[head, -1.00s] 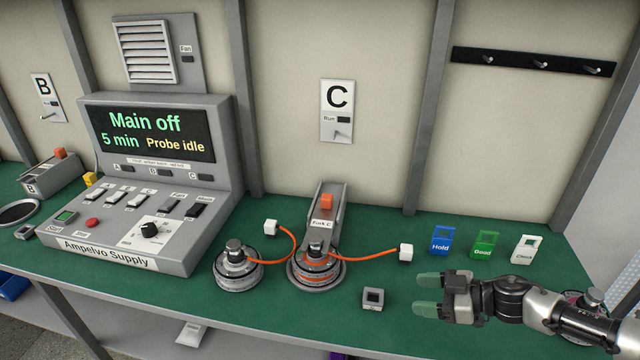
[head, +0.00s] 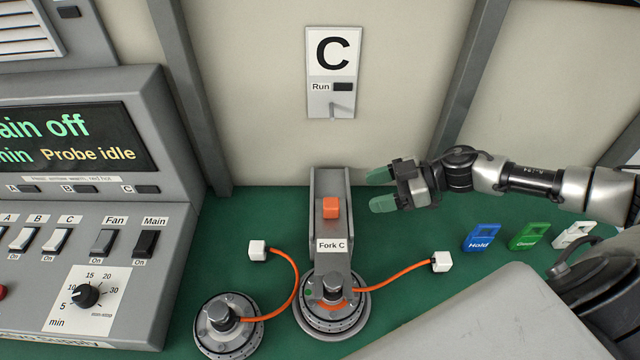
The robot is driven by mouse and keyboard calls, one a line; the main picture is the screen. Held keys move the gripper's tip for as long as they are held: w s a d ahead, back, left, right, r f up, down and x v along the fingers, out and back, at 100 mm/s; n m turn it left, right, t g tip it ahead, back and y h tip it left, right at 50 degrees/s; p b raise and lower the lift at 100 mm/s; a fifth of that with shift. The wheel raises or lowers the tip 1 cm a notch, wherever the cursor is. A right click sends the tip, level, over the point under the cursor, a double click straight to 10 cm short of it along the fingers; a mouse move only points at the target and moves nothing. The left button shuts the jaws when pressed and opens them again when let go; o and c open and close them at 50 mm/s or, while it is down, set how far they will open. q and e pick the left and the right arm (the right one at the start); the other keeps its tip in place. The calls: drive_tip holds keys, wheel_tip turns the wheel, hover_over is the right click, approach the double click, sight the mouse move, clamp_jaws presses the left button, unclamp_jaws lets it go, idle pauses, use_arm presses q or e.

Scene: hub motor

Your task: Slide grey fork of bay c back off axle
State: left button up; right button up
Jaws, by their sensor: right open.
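The grey fork of bay C (head: 331,246) lies on the green bench, labelled "Fork C", with an orange block-shaped knob (head: 331,208) on its top. Its front end meets the hub motor (head: 333,302), at the motor's axle; the exact fit is too small to tell. An orange cable runs from this motor to a white plug (head: 441,262). My right gripper (head: 380,190) is open and empty, just right of the fork near the knob, its green-padded fingers pointing left. My left gripper is not in view.
A second hub motor (head: 228,320) sits left of the first, its orange cable ending in a white plug (head: 257,250). The supply console (head: 110,230) stands at left. Blue (head: 481,238), green (head: 529,236) and white (head: 574,234) tags stand at right.

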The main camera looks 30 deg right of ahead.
sight(335, 202)
drive_tip(key=p+x, duration=0.2)
drive_tip(key=x, duration=0.7)
drive_tip(key=shift+s+a+r, duration=0.1)
drive_tip(key=shift+a+r, duration=0.05)
drive_tip(key=shift+a, duration=0.15)
drive_tip(key=shift+a+f, duration=0.25)
drive_tip(key=shift+a, duration=0.15)
